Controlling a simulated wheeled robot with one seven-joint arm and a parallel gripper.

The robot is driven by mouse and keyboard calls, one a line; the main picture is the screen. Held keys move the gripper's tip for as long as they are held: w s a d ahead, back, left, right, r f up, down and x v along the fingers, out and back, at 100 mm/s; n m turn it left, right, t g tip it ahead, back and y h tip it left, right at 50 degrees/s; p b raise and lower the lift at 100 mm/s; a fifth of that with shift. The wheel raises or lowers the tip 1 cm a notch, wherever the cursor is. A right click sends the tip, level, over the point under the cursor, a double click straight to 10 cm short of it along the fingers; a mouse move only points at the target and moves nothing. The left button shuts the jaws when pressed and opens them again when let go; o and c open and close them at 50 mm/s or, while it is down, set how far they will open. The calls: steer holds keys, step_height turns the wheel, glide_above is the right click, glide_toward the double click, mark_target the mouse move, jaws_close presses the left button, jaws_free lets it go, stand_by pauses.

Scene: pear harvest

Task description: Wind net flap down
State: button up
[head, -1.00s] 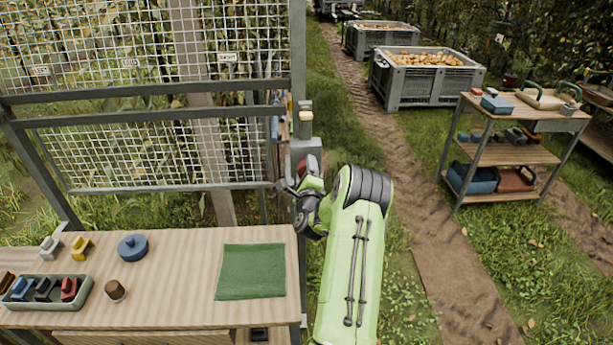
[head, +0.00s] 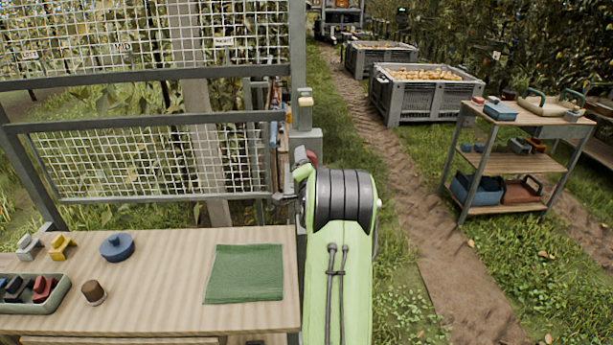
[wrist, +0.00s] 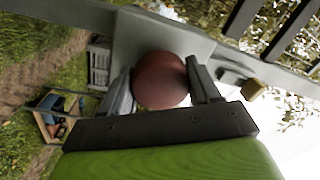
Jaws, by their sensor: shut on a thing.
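The net flap (head: 150,160) is a grey-framed wire mesh panel behind the workbench, below the upper mesh. An open gap lies between its top bar and the bar above. A grey winch box (head: 308,138) sits on the post at its right. My gripper (wrist: 160,70) is shut on a round red-brown crank knob (wrist: 161,80), one finger on each side. The knob also shows in the head view (head: 311,157), just beyond my wrist. My arm hides most of the crank and the gripper there.
A shelf cart (head: 510,160) stands at right. Pear crates (head: 425,95) line the dirt path.

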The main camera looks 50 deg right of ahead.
steer(key=n+b, duration=0.4)
steer(key=shift+a+f+b, duration=0.1)
steer(key=shift+f+b, duration=0.25)
steer(key=shift+b, duration=0.05)
steer(key=n+b, duration=0.3)
steer(key=b, duration=0.1)
steer(key=shift+n+y, duration=0.3)
steer(key=shift+y, duration=0.1)
steer(key=n+b, duration=0.2)
steer(key=n, duration=0.1)
steer(key=shift+n, duration=0.4)
steer(key=n+b, duration=0.1)
steer(key=n, duration=0.1)
steer(key=shift+r+n, duration=0.1)
steer(key=shift+n, duration=0.2)
steer(key=n, duration=0.7)
steer(key=shift+s+g, duration=0.1)
steer(key=shift+g, duration=0.2)
steer(key=n, duration=0.4)
steer(key=shift+d+n+g, duration=0.2)
steer(key=shift+n+g, duration=0.2)
steer(key=shift+n, duration=1)
steer(key=shift+s, duration=0.1)
